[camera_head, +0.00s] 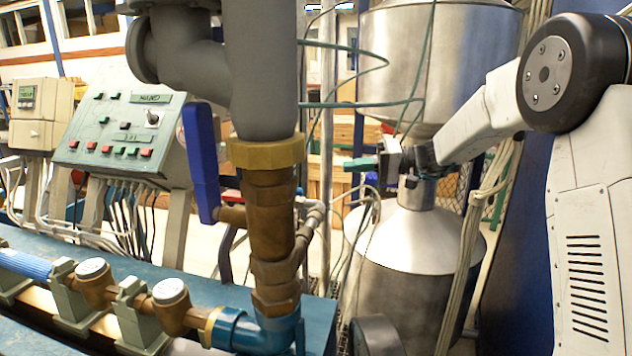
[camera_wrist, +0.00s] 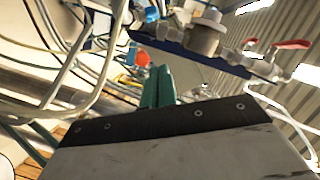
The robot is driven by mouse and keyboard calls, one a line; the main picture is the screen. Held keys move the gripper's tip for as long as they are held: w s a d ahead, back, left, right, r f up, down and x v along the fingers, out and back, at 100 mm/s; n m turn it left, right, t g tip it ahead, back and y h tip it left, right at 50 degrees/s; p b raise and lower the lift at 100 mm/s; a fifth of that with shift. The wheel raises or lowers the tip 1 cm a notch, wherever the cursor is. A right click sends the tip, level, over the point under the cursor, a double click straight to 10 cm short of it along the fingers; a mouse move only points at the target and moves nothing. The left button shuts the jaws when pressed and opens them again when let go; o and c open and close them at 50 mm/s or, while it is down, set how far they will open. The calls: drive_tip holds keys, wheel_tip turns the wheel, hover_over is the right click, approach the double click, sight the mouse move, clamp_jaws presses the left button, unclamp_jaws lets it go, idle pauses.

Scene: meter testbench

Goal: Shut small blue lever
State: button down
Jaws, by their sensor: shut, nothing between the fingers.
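My gripper (camera_head: 360,164) has green fingers closed together and empty. It points left, in the open space right of the brass pipe (camera_head: 268,200). In the wrist view the green fingers (camera_wrist: 158,88) show upright at the middle. A large blue lever (camera_head: 203,160) hangs nearly upright left of the brass pipe, apart from my gripper. In the wrist view a long dark blue bar (camera_wrist: 180,53) lies beyond the fingertips by a metal fitting (camera_wrist: 205,36). A small light blue piece (camera_wrist: 151,14) shows near the top. I cannot tell which of these is the small blue lever.
The thick grey pipe (camera_head: 262,70) and brass pipe stand left of my gripper. A steel tank (camera_head: 415,245) stands below and behind it. Thin green hoses (camera_head: 345,104) hang nearby. A red-handled valve (camera_wrist: 290,44) is at the right in the wrist view. A control panel (camera_head: 125,125) stands far left.

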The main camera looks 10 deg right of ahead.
drive_tip(key=x, duration=0.3)
drive_tip(key=s+x, duration=0.1)
drive_tip(key=x, duration=0.3)
drive_tip(key=s+f+x, duration=0.1)
drive_tip(key=x, duration=0.2)
drive_tip(key=shift+a+f, duration=0.15)
drive_tip(key=shift+a, duration=0.2)
drive_tip(key=shift+s+a+f, duration=0.25)
drive_tip(key=shift+s+f, duration=0.15)
drive_tip(key=shift+s, duration=0.1)
drive_tip(key=shift+s+d+t, duration=0.1)
drive_tip(key=shift+d+t, duration=0.1)
drive_tip(key=shift+t, duration=0.1)
